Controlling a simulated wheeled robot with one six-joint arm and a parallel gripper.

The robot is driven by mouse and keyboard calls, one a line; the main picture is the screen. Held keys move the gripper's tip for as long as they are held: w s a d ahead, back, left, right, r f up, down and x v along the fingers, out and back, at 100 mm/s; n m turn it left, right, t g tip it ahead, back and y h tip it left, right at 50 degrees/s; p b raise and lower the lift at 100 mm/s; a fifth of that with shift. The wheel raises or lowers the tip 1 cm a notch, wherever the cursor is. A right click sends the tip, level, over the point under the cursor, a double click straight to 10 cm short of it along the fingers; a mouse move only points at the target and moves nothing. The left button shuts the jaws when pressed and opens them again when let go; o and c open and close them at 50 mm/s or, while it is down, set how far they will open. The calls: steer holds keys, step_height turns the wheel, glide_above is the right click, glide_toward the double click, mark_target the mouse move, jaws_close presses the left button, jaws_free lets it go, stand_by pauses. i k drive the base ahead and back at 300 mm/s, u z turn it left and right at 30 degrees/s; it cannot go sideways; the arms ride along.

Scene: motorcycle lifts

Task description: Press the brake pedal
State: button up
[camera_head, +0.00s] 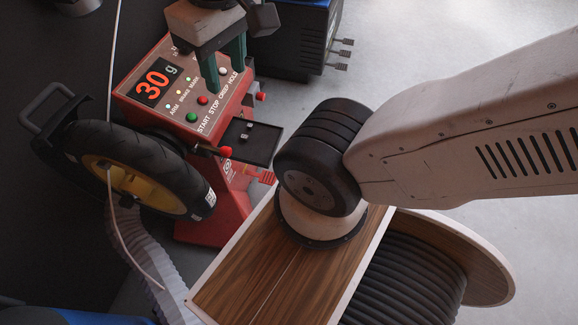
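The red wheel balancer (225,205) stands left of centre with an orange "30 g" display. A ribbed red pedal (265,177) sticks out low on its right side, partly behind the wooden top; I cannot read any label on it. My gripper (227,75) hangs over the upper right of the balancer's panel, well above and apart from the pedal. Its two green fingers are apart with nothing seen between them. A motorcycle wheel (145,165) with a black tyre and yellow rim is on the balancer's left side.
A small black tray (250,140) juts from the balancer. A dark blue machine (295,45) with several grey pedals (343,54) stands behind. A black cable reel (415,270) is at the lower right. A pale hose (150,255) runs at the lower left. Grey floor (410,50) is clear at the upper right.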

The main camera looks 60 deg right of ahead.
mark_target(266, 178)
steer(key=z, duration=0.35)
steer(key=i, duration=0.1)
steer(key=z, duration=0.55)
